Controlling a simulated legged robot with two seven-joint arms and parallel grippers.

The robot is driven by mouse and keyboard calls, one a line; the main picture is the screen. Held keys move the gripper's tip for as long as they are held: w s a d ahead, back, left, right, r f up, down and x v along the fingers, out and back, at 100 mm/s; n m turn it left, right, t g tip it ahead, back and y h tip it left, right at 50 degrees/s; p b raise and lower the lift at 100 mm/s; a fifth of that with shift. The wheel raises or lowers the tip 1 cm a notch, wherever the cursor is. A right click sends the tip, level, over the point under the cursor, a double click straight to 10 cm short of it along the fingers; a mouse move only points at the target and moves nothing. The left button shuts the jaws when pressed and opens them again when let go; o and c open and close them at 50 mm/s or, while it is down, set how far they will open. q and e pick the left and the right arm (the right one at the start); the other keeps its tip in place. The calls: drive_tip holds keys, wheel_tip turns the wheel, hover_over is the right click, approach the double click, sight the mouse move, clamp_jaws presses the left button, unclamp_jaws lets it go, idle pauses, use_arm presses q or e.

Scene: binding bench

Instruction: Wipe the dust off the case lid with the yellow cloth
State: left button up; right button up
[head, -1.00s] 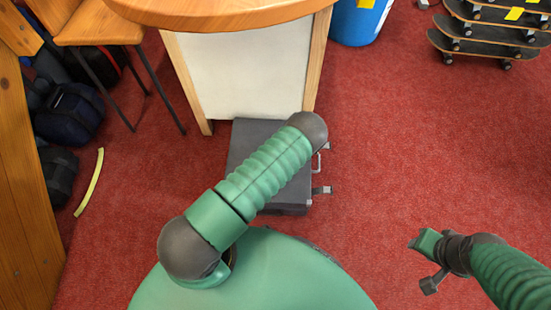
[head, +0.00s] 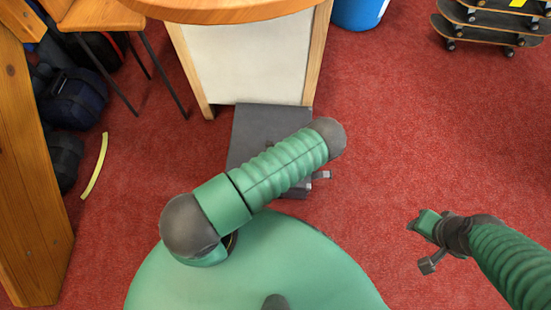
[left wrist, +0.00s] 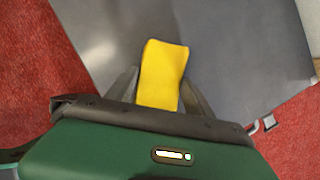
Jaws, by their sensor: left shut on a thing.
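The dark grey case (head: 268,124) lies on the floor in the head view, against the foot of a white panel. My left arm crosses above its lower part and hides my left gripper there. In the left wrist view the grey case lid (left wrist: 235,45) fills most of the background. My left gripper (left wrist: 160,90) is shut on the folded yellow cloth (left wrist: 163,70), which stands out past the fingers over the lid. I cannot tell whether the cloth touches it. A paler smear shows on the lid's left part, dust or sheen. My right gripper (head: 425,242) hangs over bare carpet, its jaws unclear.
A wooden-edged counter (head: 245,65) stands behind the case. Metal latches (head: 322,175) stick out on the case's right side. A chair (head: 100,20) and dark bags (head: 75,100) are at left, stacked skateboards (head: 490,25) at upper right. Red carpet is free at right.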

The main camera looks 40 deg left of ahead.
use_arm(q)
drive_tip(key=shift+r+p, duration=2.55)
drive_tip(key=shift+r, duration=0.45)
wheel_tip(320, 180, up, 3)
drive_tip(key=p, duration=0.2)
drive_tip(key=shift+p, duration=0.3)
drive_tip(key=shift+w, duration=0.1)
